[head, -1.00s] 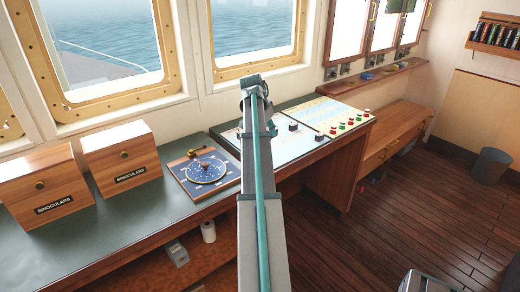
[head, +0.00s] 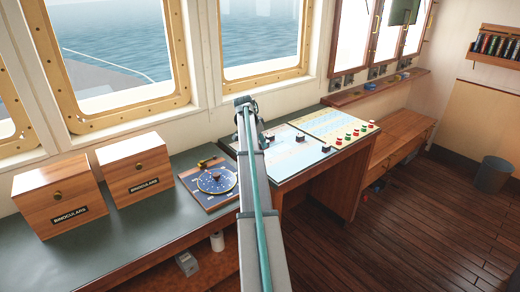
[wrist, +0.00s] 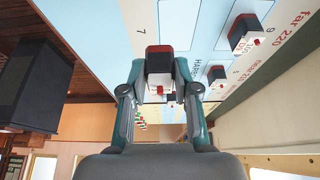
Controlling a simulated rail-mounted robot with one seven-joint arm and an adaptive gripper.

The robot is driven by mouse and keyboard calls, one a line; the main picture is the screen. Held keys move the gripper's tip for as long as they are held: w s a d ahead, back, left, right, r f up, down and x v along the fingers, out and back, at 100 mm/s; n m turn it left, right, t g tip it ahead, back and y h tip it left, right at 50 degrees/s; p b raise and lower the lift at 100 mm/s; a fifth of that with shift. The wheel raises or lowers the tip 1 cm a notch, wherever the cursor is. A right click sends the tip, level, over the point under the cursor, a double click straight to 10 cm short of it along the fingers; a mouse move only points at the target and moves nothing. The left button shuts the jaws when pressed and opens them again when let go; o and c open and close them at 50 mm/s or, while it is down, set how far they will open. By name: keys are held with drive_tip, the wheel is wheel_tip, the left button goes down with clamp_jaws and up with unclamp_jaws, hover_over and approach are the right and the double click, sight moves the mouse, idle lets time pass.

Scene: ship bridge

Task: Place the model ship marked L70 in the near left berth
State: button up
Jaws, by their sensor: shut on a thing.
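My gripper (wrist: 160,80) is closed around a small model ship (wrist: 159,60) in the wrist view. The ship has a dark hull, a red band and a white part. Its marking L70 is not readable. The harbour board (wrist: 120,15), pale blue with a cream area, lies beyond the gripper with printed berth numbers. A 7 stands beside a light rectangle, and a 9 shows near other ships. In the head view the board (head: 284,158) sits on the console. My arm hides the gripper and the held ship there.
Two other dark ships with red and white parts stand on the board (wrist: 247,32) (wrist: 216,75). A chart panel with red and green knobs (head: 340,122) adjoins the board. A blue dial instrument (head: 215,180) and two binocular boxes (head: 60,197) (head: 136,167) stand to the left.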

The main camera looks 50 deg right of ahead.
drive_tip(key=w+d+f, duration=0.1)
drive_tip(key=w+d+f+p, duration=0.1)
drive_tip(key=f, duration=0.1)
drive_tip(key=shift+f, duration=0.1)
drive_tip(key=shift+w+d+f+p, duration=0.1)
drive_tip(key=shift+f+p, duration=0.35)
drive_tip(key=shift+f, duration=1.35)
drive_tip(key=shift+f, duration=0.2)
drive_tip(key=o, duration=1)
drive_tip(key=shift+r, duration=0.1)
drive_tip(key=shift+r, duration=0.2)
drive_tip(key=b+v, duration=0.3)
drive_tip(key=v, duration=0.8)
drive_tip(key=shift+a+r, duration=0.3)
drive_tip(key=shift+r, duration=0.05)
